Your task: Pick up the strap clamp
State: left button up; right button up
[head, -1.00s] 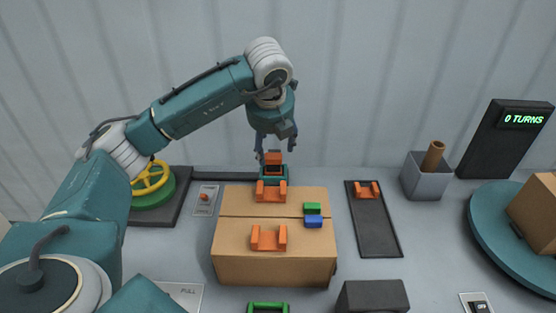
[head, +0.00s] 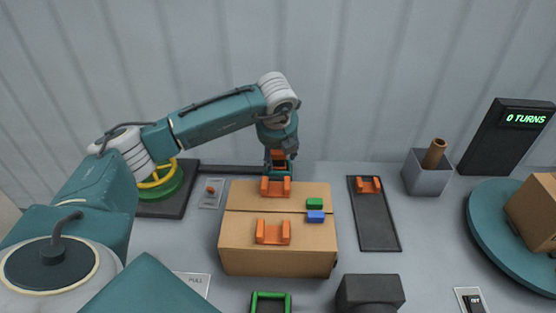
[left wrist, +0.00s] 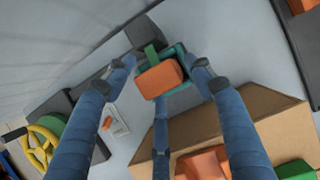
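What looks like the strap clamp, an orange block with a dark body (head: 278,157), stands in a teal holder behind the cardboard box. In the left wrist view, the orange block (left wrist: 159,79) has a green strip beside it and sits in the teal holder (left wrist: 181,97). My left gripper (head: 279,161) is directly above and around it in the head view, partly hiding it. In the left wrist view the blue fingers (left wrist: 160,76) are spread open on either side of the orange block, with visible gaps. My right gripper is not in view.
The cardboard box (head: 277,259) in front carries two orange brackets (head: 273,232) and green and blue blocks. A dark tray (head: 377,225) with an orange bracket lies right. A yellow handwheel (head: 158,176) stands left, a turntable (head: 493,236) far right.

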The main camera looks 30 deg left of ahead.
pick_arm(q)
jog(key=c, duration=1.1)
jog(key=shift+o, duration=0.2)
jog(key=shift+r, duration=0.1)
